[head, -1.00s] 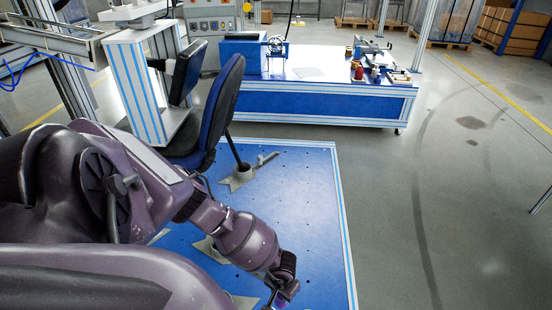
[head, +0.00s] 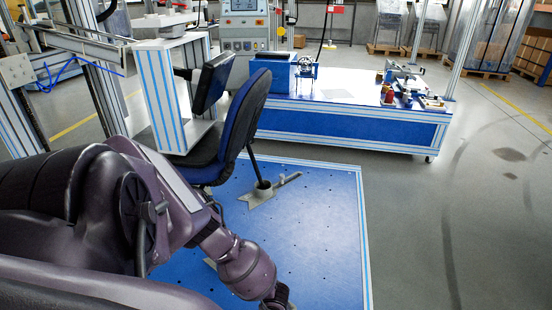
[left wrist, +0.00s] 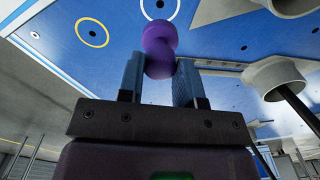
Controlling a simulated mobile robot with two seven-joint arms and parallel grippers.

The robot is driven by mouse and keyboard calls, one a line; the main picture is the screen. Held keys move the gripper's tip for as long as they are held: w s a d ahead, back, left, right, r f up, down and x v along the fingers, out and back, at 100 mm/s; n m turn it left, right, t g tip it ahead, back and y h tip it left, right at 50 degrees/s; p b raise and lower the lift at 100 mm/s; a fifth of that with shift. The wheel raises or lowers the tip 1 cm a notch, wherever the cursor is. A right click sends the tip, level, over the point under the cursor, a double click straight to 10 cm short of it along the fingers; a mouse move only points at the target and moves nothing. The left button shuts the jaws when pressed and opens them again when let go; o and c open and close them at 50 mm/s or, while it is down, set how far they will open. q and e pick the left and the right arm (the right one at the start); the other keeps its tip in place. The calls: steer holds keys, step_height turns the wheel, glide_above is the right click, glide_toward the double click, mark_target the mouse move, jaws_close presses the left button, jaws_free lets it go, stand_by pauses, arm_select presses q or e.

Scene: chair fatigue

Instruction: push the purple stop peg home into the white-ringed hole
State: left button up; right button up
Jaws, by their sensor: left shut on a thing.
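The purple stop peg (left wrist: 159,50) is between the two fingers of my left gripper (left wrist: 159,80), which is shut on it. The white-ringed hole (left wrist: 160,5) is at the top edge of the left wrist view, partly cut off, just beyond the peg's far end. The peg covers part of the ring's near side; I cannot tell its height above the plate. In the head view my left gripper (head: 279,299) is at the bottom edge, over the blue plate (head: 310,230), and the peg is not clear there. My right gripper is not in view.
A yellow-ringed hole (left wrist: 92,32) lies left of the white-ringed one. A grey socket (left wrist: 272,80) with a dark rod is at right in the wrist view. The office chair (head: 240,125) stands at the plate's back left. A blue workbench (head: 350,128) stands behind.

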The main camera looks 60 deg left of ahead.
arm_select(q)
steer(key=shift+s+f+b, duration=0.3)
steer(key=shift+f+b, duration=0.15)
steer(key=shift+f, duration=0.4)
steer(key=shift+f+b, duration=0.5)
steer(key=shift+f, duration=0.2)
steer(key=shift+f+b, duration=0.55)
steer(key=shift+f, duration=0.35)
steer(key=shift+w+f+b, duration=0.2)
steer(key=shift+f+b, duration=0.1)
steer(key=shift+f, duration=0.1)
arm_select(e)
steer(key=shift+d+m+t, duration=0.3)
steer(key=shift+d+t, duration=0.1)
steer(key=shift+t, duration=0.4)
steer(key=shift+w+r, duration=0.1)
arm_select(q)
steer(key=shift+f, duration=2.05)
steer(key=o, duration=1)
steer(key=shift+c, duration=0.2)
